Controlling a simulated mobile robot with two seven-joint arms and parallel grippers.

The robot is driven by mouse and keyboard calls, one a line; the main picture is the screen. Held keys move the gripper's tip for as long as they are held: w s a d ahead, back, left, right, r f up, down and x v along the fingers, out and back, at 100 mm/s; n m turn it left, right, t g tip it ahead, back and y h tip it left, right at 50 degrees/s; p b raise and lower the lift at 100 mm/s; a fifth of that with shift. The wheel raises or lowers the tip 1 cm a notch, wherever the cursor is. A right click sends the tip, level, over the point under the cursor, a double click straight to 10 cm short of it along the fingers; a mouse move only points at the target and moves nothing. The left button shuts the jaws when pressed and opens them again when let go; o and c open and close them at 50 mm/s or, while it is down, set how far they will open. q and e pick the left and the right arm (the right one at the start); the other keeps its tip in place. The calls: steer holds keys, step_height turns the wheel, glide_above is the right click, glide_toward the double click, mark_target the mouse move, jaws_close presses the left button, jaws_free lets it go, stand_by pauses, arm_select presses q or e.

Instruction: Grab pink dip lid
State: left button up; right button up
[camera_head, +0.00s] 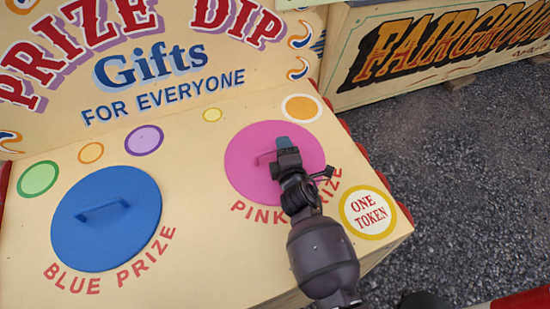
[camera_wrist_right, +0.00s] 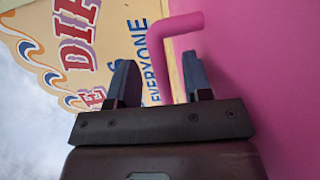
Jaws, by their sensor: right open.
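The pink dip lid (camera_head: 243,175) is a round pink disc lying flat on the cream counter in the head view. My right gripper (camera_head: 282,143) is over it and hides part of its handle (camera_head: 262,157). In the right wrist view the pink lid (camera_wrist_right: 275,80) fills the right side. Its bent pink handle (camera_wrist_right: 152,70) shows between the two fingers of my right gripper (camera_wrist_right: 158,82), which is open. I cannot tell whether a finger touches the handle. My left gripper is not in view.
A blue lid (camera_head: 107,225) with a handle lies on the counter (camera_head: 195,235) at left. A painted Prize Dip backboard (camera_head: 170,50) rises behind. A Fairground board (camera_head: 440,45) stands at the back right. Gravel (camera_head: 460,170) lies beyond the counter's right edge.

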jaws_close()
steer(key=shift+r, duration=0.1)
stand_by(0.4)
